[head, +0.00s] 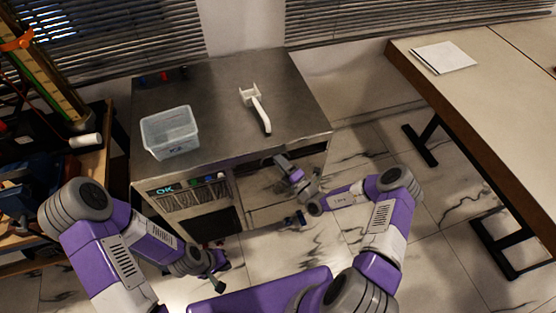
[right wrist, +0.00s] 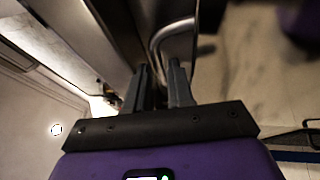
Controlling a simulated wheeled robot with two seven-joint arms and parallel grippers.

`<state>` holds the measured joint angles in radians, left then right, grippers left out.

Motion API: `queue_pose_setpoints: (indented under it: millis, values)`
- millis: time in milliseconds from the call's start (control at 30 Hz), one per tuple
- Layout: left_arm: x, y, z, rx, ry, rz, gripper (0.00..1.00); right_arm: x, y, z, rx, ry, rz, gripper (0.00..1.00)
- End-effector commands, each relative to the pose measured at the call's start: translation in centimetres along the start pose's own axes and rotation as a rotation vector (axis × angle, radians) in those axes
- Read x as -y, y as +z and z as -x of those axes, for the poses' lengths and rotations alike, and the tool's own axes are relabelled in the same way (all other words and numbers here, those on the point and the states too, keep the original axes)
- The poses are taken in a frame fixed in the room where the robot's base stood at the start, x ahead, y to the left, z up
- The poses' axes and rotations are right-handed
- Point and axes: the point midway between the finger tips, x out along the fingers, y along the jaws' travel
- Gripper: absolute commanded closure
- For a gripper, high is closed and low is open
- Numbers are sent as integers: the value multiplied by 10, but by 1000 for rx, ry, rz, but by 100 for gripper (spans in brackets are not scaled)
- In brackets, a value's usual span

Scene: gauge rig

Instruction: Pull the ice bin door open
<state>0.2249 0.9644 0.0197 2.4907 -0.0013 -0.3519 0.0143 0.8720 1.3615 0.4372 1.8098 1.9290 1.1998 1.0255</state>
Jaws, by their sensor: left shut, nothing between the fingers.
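The ice bin door (head: 262,190) is the shiny steel panel on the right of the steel machine's front. It looks shut or nearly so and mirrors my right arm. In the right wrist view a curved metal handle (right wrist: 172,35) runs down to the fingertips of my right gripper (right wrist: 160,82). The two fingers are a little apart, with the handle's end at or between them; whether they grip it is unclear. In the head view the right gripper (head: 297,218) is low before the door. My left gripper (head: 219,274) is shut and empty, low before the machine's left part.
A cluttered bench stands left. A table with paper (head: 444,57) stands right. Marble floor is clear between.

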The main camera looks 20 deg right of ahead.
Motion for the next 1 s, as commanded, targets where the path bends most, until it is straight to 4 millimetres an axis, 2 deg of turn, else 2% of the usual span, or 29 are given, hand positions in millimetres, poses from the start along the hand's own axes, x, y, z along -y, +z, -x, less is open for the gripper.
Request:
queue_pose_setpoints:
  millis: [100, 333, 367, 500, 1000]
  values:
    - [0, 0, -1, 0, 0, 0, 100, 0, 0, -6, -1, -1, 0, 78]
    - [0, 0, -1, 0, 0, 0, 100, 0, 0, -7, -1, -1, 0, 78]
    - [0, 0, -1, 0, 0, 0, 100, 0, 0, -7, -1, -1, 0, 79]
    - [0, 0, -1, 0, 0, 0, 100, 0, 0, -7, -2, -1, 0, 100]
    - [0, 0, -1, 0, 0, 0, 100, 0, -1, -7, -2, -1, 0, 100]
